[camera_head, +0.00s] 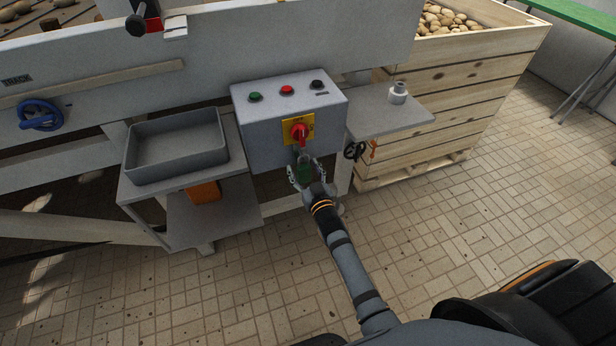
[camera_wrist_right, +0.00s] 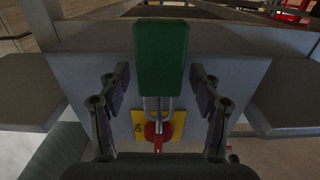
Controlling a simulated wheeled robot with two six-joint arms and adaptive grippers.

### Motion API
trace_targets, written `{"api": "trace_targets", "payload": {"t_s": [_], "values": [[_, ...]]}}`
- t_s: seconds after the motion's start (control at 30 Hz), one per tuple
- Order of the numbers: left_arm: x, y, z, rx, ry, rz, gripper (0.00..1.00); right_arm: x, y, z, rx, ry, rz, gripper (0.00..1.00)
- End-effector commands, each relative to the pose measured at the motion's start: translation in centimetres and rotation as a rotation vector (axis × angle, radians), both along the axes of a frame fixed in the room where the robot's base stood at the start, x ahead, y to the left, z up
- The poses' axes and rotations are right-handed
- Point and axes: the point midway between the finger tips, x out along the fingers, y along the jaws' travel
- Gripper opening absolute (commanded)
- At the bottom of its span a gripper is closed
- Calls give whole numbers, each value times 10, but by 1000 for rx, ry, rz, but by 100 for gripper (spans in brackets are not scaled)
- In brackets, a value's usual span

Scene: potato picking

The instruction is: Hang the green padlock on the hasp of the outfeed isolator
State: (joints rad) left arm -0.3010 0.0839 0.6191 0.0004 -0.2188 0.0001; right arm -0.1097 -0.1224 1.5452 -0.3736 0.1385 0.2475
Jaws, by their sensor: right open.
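The green padlock (camera_wrist_right: 161,55) is between the spread fingers of my right gripper (camera_wrist_right: 160,100), with a gap on each side. Its shackle reaches the red isolator handle (camera_wrist_right: 158,132) on the yellow plate (camera_wrist_right: 177,121); the exact contact at the hasp is hard to make out. In the head view the padlock (camera_head: 304,172) hangs body-down just below the isolator switch (camera_head: 299,132) on the grey control box (camera_head: 262,130). My right gripper (camera_head: 305,180) is open around it, in front of the box. My left gripper is not in view.
A grey tray (camera_head: 178,172) stands on a shelf left of the box. A wooden potato crate (camera_head: 490,75) stands behind. The tiled floor is clear.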

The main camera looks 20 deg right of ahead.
Motion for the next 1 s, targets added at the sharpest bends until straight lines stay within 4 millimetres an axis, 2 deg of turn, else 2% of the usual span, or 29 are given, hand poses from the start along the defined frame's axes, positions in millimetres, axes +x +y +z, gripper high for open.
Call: {"api": "trace_targets", "payload": {"t_s": [0.3,0.5,0.63,0.93,1.0], "values": [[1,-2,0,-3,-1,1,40,-74,-3,-1,1,4,-1,64],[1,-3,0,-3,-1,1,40,-106,-4,-1,1,3,0,64],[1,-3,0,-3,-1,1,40,-112,-4,0,1,0,0,64],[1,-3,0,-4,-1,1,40,-113,-4,0,1,1,0,64],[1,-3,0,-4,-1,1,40,-113,-4,-7,0,17,0,64]]}}
